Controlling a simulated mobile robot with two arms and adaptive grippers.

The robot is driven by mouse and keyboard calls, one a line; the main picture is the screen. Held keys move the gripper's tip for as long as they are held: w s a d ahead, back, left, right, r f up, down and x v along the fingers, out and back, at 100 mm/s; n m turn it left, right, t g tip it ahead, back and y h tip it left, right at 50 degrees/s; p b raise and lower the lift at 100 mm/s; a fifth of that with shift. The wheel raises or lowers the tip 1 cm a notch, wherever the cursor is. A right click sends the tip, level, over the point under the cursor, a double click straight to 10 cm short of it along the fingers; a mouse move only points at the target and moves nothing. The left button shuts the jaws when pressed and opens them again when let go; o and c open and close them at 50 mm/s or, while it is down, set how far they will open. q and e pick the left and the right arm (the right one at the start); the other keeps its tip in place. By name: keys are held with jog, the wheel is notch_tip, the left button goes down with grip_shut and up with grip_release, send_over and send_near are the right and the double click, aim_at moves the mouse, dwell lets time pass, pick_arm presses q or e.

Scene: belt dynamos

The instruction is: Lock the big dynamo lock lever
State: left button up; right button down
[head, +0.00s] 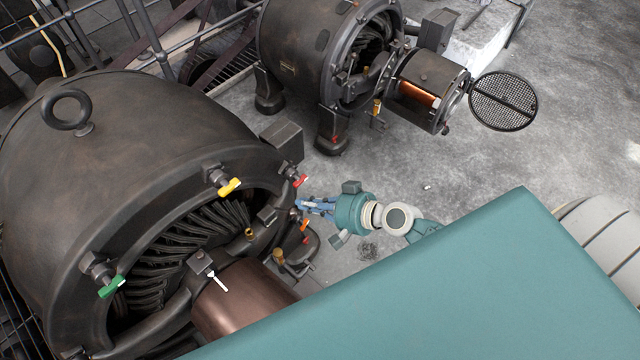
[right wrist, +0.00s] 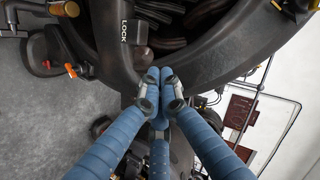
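The big dynamo (head: 130,130) fills the left of the head view, a dark round machine with an open front ring. In the right wrist view a dark block marked LOCK (right wrist: 134,32) stands on the ring, just up and left of my fingertips. I cannot tell for certain which part is the lock lever. My right gripper (head: 308,206) has its blue fingers at the right side of the ring. In the right wrist view its fingertips (right wrist: 160,76) are together with nothing visible between them. My left gripper is not in view.
Yellow (head: 229,187), red (head: 299,181), green (head: 111,287) and white (head: 217,281) handles stick out from the big dynamo. An orange handle (right wrist: 72,70) is at the left in the wrist view. A smaller dynamo (head: 320,50) stands behind. Concrete floor (head: 450,165) is open at right.

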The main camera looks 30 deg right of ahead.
jog(key=v, duration=1.1)
